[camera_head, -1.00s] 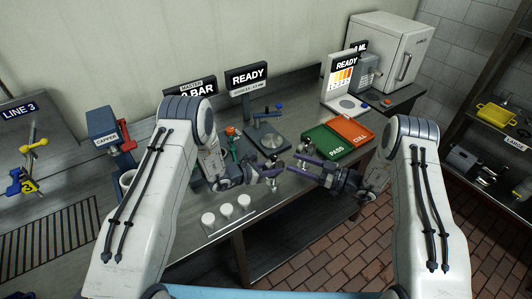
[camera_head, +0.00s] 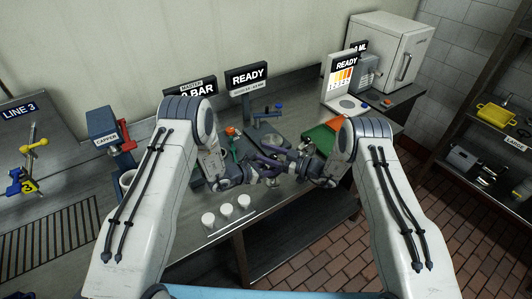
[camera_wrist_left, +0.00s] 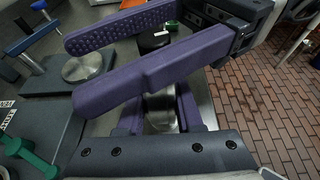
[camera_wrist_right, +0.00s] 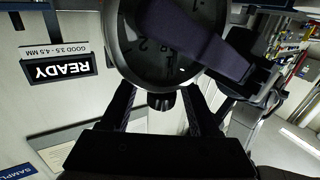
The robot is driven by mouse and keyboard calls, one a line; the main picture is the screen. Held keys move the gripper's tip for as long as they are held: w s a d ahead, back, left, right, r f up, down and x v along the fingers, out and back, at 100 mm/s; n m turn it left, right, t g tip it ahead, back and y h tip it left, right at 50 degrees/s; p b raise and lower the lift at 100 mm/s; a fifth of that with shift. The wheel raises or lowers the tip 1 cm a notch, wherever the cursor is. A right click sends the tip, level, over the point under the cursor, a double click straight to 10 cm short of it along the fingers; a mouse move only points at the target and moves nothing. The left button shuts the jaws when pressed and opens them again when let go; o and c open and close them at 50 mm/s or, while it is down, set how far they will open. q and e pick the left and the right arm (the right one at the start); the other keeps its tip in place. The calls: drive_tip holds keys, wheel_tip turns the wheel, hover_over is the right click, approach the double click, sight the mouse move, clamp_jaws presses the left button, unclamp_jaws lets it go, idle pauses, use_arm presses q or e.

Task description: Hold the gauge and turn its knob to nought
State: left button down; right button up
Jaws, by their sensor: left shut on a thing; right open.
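The gauge (camera_wrist_right: 150,68) shows in the right wrist view as a round dark dial with pale digits. A purple finger of my left gripper (camera_head: 258,171) lies across its face. My left gripper is shut on the gauge. In the left wrist view, a metal body (camera_wrist_left: 160,112) sits between its fingers. The short dark knob (camera_wrist_right: 161,101) sticks out from the gauge's rim toward my right gripper (camera_head: 276,160). The right gripper is open, its fingers on either side of the knob; contact cannot be told. The needle reading is not clear.
The bench holds a READY sign (camera_head: 247,78), a round metal plate stand (camera_head: 270,140), three white caps (camera_head: 227,209) and a green tray (camera_head: 318,136), partly hidden by my right arm. A blue capper (camera_head: 103,125) stands left. The bench's front edge is close below.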

clamp_jaws()
drive_tip(key=shift+g, duration=0.3)
drive_tip(key=shift+s+n+g+y, duration=0.25)
drive_tip(key=shift+n+g, duration=0.7)
drive_tip(key=shift+g, duration=0.45)
drive_tip(key=shift+s+n+g+y, duration=0.2)
drive_tip(key=shift+n+g+y, duration=0.1)
drive_tip(key=shift+n+g, duration=0.9)
drive_tip(key=shift+s+n+g+y, duration=0.25)
drive_tip(key=shift+n+g, duration=0.5)
drive_tip(key=shift+g, duration=1.15)
unclamp_jaws()
drive_tip(key=shift+s+a, duration=0.1)
drive_tip(key=shift+s, duration=0.05)
